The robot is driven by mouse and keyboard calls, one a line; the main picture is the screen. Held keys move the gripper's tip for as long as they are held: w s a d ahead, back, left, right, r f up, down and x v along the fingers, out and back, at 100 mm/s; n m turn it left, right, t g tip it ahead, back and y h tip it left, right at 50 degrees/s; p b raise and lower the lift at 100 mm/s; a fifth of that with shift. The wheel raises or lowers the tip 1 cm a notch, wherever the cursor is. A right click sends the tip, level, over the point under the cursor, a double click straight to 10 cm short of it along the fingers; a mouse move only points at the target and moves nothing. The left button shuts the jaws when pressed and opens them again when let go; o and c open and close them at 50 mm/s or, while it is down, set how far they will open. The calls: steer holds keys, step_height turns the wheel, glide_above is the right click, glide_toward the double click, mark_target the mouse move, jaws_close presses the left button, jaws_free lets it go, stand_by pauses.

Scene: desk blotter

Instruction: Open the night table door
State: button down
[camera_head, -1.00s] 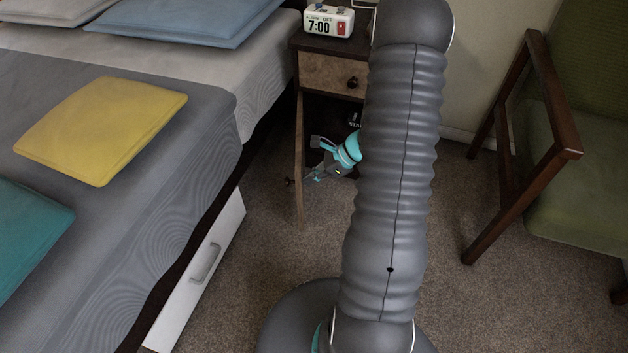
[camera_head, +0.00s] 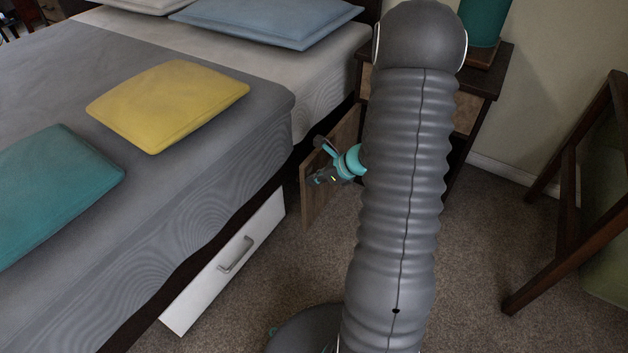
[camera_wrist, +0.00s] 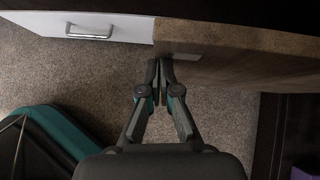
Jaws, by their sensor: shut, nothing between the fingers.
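The night table (camera_head: 487,82) stands beside the bed, partly hidden by my arm. Its wooden door (camera_head: 345,128) is swung out to the left towards the bed, with its broad face showing. My gripper (camera_head: 316,181) is in front of that face, near the door's free edge. In the wrist view the door (camera_wrist: 245,68) fills the upper right. My gripper (camera_wrist: 167,64) has its fingertips together and empty, close to the door's corner. I cannot tell whether they touch it. The inside of the night table is mostly hidden by my arm.
The bed, with a white under-bed drawer (camera_head: 222,268), lies close on the left of the door. A teal lamp (camera_head: 484,22) stands on the night table. A wooden armchair (camera_head: 572,200) is on the right. Carpet (camera_head: 478,240) is clear between them.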

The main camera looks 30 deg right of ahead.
steer(key=s+f+p+v, duration=0.1)
steer(key=s+f+v, duration=0.1)
steer(key=v, duration=1)
steer(key=shift+s+d+r+p, duration=0.25)
steer(key=shift+s+r+p, duration=0.05)
steer(key=shift+s, duration=0.15)
